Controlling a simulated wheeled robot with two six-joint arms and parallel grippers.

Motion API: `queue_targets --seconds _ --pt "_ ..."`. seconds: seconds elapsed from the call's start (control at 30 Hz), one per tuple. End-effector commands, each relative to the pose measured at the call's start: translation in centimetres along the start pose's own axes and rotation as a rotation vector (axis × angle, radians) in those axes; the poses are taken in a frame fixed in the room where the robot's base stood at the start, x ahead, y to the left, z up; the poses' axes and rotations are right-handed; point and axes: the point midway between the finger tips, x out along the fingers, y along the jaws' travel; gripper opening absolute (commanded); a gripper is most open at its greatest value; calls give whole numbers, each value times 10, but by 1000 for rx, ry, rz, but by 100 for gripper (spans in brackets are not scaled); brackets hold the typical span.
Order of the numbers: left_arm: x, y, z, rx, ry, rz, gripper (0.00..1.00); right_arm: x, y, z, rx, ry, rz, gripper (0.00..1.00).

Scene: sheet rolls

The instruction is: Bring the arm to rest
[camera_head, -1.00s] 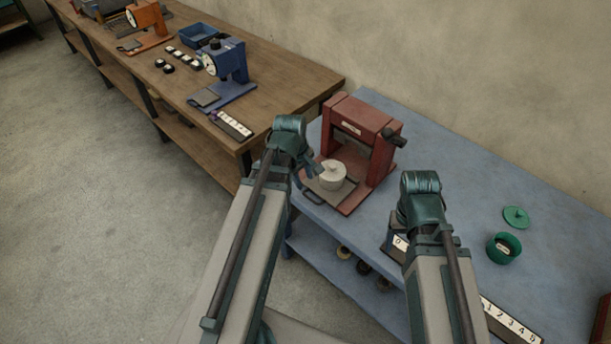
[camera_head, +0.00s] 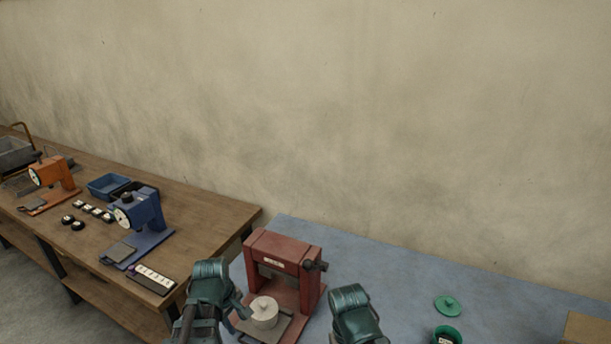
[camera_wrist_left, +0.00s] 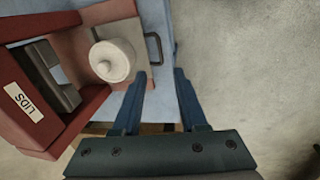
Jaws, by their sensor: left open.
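My left gripper (camera_head: 240,306) is open and empty, just left of a cream round lidded pot (camera_head: 264,313). The pot stands on the plate of a red press (camera_head: 283,262). In the left wrist view the two blue fingers (camera_wrist_left: 160,92) are spread apart with nothing between them. The pot (camera_wrist_left: 112,60) sits there up and left of the fingers, apart from them. The red press there carries a label reading LIDS. My right arm's wrist (camera_head: 355,315) shows at the bottom of the head view, right of the press; its fingers do not show.
The press stands on a blue table (camera_head: 400,270) against a wall. A green lid (camera_head: 448,305) and green pot (camera_head: 446,335) are at right. A wooden bench (camera_head: 215,205) at left holds a blue machine (camera_head: 143,222), an orange machine (camera_head: 54,182) and a blue bin (camera_head: 108,185).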

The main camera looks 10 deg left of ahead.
Motion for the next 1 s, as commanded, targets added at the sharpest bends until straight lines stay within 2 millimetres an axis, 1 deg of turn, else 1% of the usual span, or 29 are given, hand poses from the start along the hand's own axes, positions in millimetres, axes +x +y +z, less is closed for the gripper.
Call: queue_targets --seconds 0.03,0.07,0.13,0.2,0.3,0.4,0.5,0.6,0.7,1.0 --pt "1 3 17 91 -6 -15 42 0 0 0 0 0 0 68" --pt "2 5 27 160 -10 -26 42 0 0 0 0 0 0 68" --pt "3 9 56 352 -20 -61 42 0 0 0 0 0 0 68" --pt "4 10 86 564 -33 -98 42 0 0 0 0 0 0 68" --pt "3 8 125 850 -56 -148 42 0 0 0 0 0 0 68" --pt "2 4 157 1097 -79 -191 42 0 0 0 0 0 0 68" --pt "1 0 179 1284 -98 -224 42 0 0 0 0 0 0 68" --pt "-1 -3 192 1403 -111 -245 42 0 0 0 0 0 0 68" --pt "-1 -5 198 1461 -118 -256 42 0 0 0 0 0 0 68" --pt "-1 -5 199 1473 -120 -258 42 0 0 0 0 0 0 68"
